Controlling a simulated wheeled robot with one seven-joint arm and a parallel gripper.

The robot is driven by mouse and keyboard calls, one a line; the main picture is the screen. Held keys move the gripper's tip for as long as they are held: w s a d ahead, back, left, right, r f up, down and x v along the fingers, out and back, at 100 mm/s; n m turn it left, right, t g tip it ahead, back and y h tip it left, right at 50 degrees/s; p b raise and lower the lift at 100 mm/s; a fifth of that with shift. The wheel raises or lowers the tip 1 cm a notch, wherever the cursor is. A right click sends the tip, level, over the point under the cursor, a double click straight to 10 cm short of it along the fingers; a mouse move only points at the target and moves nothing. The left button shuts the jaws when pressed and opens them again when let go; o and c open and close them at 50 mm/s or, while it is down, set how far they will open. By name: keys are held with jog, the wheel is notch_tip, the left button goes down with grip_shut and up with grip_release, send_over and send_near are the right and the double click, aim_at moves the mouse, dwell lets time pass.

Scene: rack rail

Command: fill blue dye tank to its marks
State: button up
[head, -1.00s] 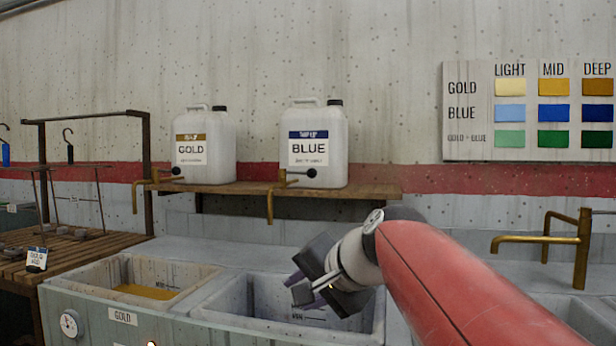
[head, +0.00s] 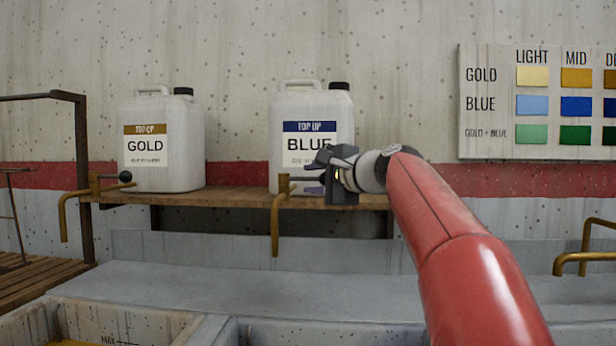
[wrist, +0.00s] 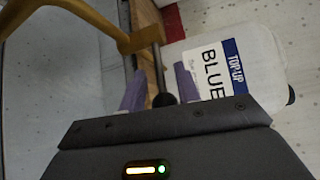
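The white BLUE top-up jug (head: 320,110) stands on the wooden shelf; its label also shows in the wrist view (wrist: 225,70). Its brass tap (head: 276,220) hangs over the shelf's front edge, and it also shows in the wrist view (wrist: 95,20). My gripper (head: 325,170) is in front of the jug's label, at the tap's right side. It is open: in the wrist view its purple finger pads stand apart, with the tap's black knob (wrist: 163,99) between them. The blue dye tank (head: 330,323) shows only its back rim at the bottom; its inside and marks are out of view.
The GOLD jug (head: 162,140) with its own tap (head: 85,190) stands to the left on the shelf (head: 215,197). The gold tank (head: 130,322) is at lower left. A brass faucet (head: 583,260) is at right. A colour chart (head: 535,100) hangs on the wall.

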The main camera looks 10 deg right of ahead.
jog(key=shift+x, duration=1.1)
jog(key=shift+c, duration=0.2)
grip_shut()
